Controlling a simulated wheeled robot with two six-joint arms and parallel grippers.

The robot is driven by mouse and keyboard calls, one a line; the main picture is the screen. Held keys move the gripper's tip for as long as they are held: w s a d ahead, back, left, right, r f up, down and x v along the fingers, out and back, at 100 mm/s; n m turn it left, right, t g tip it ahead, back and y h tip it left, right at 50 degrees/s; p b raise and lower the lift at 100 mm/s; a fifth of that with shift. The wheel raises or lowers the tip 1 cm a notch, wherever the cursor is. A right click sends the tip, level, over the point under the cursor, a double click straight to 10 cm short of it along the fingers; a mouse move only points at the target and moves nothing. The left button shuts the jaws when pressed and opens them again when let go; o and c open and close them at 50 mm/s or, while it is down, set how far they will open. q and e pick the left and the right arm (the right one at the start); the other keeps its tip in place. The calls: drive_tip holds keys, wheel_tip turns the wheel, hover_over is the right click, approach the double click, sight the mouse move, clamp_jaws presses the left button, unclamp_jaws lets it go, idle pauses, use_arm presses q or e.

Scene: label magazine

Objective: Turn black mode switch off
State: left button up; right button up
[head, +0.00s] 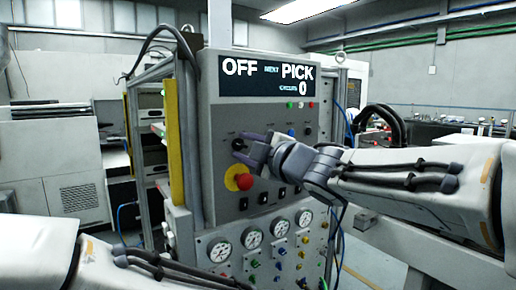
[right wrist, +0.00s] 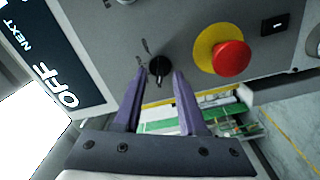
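The black mode switch (head: 237,144) sits on the grey panel face, left of centre, below the display. In the right wrist view the switch (right wrist: 159,66) is a small black knob between my fingertips. My right gripper (head: 240,147) reaches it from the right, with its purple fingers apart. In the right wrist view the gripper (right wrist: 159,76) has one finger on each side of the switch, with gaps visible. Whether the tips reach past the knob's face I cannot tell. The display (head: 265,78) reads "OFF" and "NEXT PICK" with a 0. My left gripper is out of view.
A red emergency button on a yellow base (head: 239,178) is just below the switch, close to my right gripper; it also shows in the right wrist view (right wrist: 232,57). Small black switches (head: 262,196) and white gauges (head: 219,251) are lower down. A yellow post (head: 174,128) stands left of the panel.

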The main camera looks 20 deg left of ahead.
drive_tip(key=shift+d, duration=0.2)
drive_tip(key=shift+d+f, duration=0.1)
drive_tip(key=shift+d, duration=0.1)
drive_tip(key=v, duration=1)
drive_tip(key=shift+s, duration=0.1)
